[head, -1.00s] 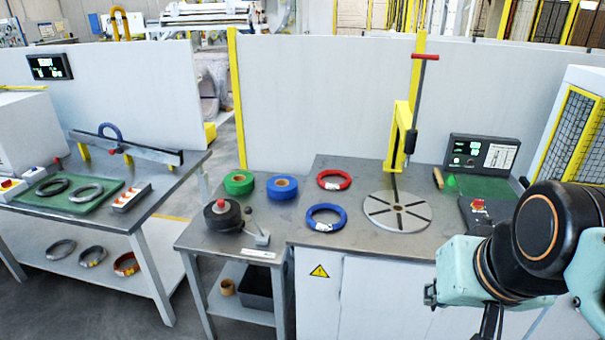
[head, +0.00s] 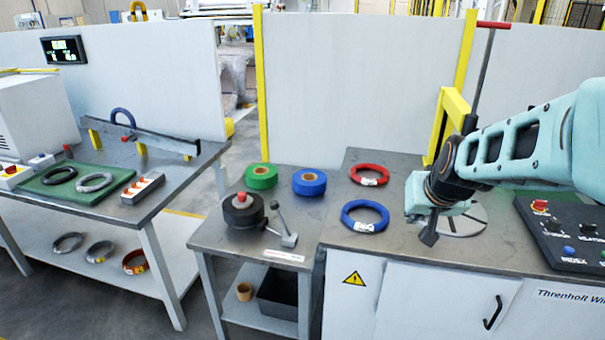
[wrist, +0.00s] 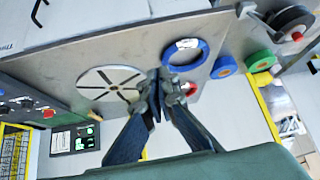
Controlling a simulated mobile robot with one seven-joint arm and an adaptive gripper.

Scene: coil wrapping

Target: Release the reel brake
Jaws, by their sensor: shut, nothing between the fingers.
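The reel (head: 244,211) is a black roll with a red knob on top, on the small grey side table. The brake lever (head: 282,222), a grey arm with a dark ball knob, stands tilted on a base plate just right of the reel. My gripper (head: 430,237) is shut and empty, pointing down above the main bench, well to the right of the lever and in front of the slotted disc. In the wrist view my gripper (wrist: 156,85) shows shut, with the reel (wrist: 290,22) and the brake lever (wrist: 246,10) at the upper right.
A blue coil (head: 364,217) lies between my gripper and the lever. A red coil (head: 370,175), green tape (head: 261,176) and blue tape (head: 309,182) lie behind. A control panel (head: 570,235) is at right. A yellow post (head: 446,120) stands behind my arm.

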